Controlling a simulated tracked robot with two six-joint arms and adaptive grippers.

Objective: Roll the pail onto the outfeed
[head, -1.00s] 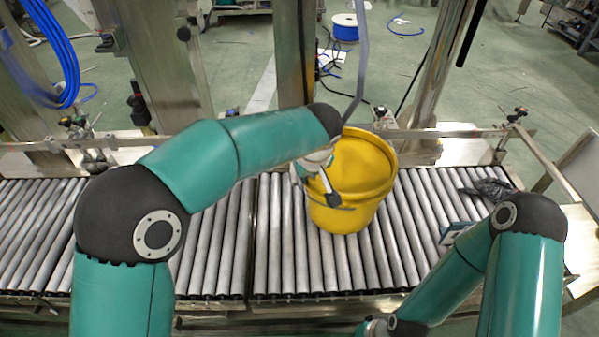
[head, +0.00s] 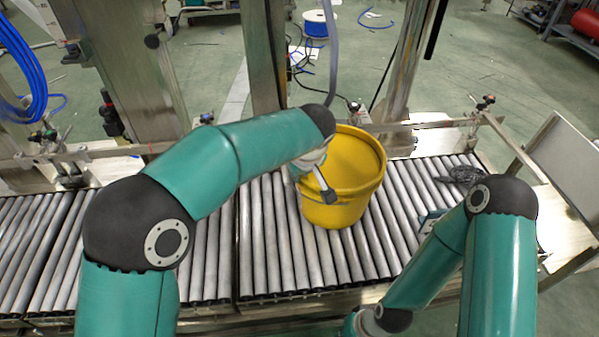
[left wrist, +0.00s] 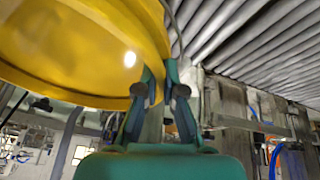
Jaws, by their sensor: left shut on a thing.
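The yellow pail (head: 345,208) stands upright and open-topped on the roller conveyor (head: 268,255), right of the joint between two roller sections. My left gripper (head: 326,193) is at the pail's near left side, shut on its rim. In the left wrist view the fingers (left wrist: 155,92) are at the edge of the pail (left wrist: 85,45), which fills the upper left. The inner faces of the fingers are partly hidden. My right arm bends down to the bottom edge, and its gripper is out of the picture. Which surface is the outfeed I cannot tell for certain.
A crumpled dark thing (head: 463,174) and a small blue-and-white box (head: 431,220) lie on the rollers to the right. A metal table (head: 562,222) with an upright plate (head: 575,155) stands at the right end. A rail (head: 425,124) runs behind. Rollers between pail and box are clear.

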